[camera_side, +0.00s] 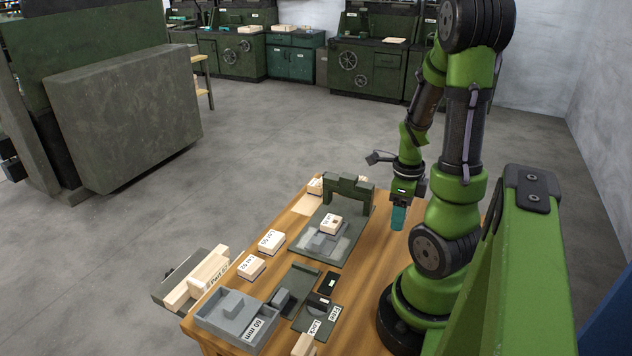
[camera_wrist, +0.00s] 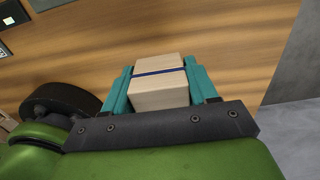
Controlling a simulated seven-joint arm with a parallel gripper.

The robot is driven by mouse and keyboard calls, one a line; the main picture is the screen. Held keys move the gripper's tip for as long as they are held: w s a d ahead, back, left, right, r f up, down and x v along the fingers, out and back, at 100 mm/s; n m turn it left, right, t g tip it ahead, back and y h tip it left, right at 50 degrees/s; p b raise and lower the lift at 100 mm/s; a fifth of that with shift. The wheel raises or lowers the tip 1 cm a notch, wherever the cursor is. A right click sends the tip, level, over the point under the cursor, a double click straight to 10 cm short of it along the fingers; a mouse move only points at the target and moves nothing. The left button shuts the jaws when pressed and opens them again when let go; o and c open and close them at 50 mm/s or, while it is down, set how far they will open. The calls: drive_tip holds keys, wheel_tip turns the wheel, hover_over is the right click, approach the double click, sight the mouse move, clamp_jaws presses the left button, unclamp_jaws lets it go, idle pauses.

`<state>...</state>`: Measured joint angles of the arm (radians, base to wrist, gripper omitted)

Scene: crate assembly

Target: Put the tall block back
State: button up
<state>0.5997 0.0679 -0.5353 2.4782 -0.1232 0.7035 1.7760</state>
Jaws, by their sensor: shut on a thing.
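A pale wooden block (camera_wrist: 160,97) with a dark blue line around it is between the teal fingers of my gripper (camera_wrist: 161,82) in the wrist view. The fingers close on it from both sides. In the side view my gripper (camera_side: 398,218) hangs over the right part of the table, close to my base, and hides the held block. I cannot tell the block's full height or the gap below it. Whether it is the tall block cannot be read from a label.
A grey fixture (camera_side: 325,243) carries a small wooden block (camera_side: 331,223) before a green arch (camera_side: 349,187). Labelled blocks (camera_side: 271,240) line the table's left side. A grey "60 mm" tray (camera_side: 237,318) and dark plates (camera_side: 319,305) are in front. Bare wood (camera_side: 362,270) lies right of the fixture.

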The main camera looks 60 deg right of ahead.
hover_over(386, 205)
drive_tip(key=shift+s+a+f, duration=0.15)
drive_tip(key=shift+s+f, duration=0.05)
drive_tip(key=shift+f, duration=0.45)
drive_tip(key=shift+w+d+f, duration=0.1)
drive_tip(key=shift+f, duration=0.8)
drive_tip(key=shift+w+d+f, duration=0.1)
drive_tip(key=shift+f, duration=0.75)
drive_tip(key=shift+f, duration=0.15)
drive_tip(key=o, duration=1.1)
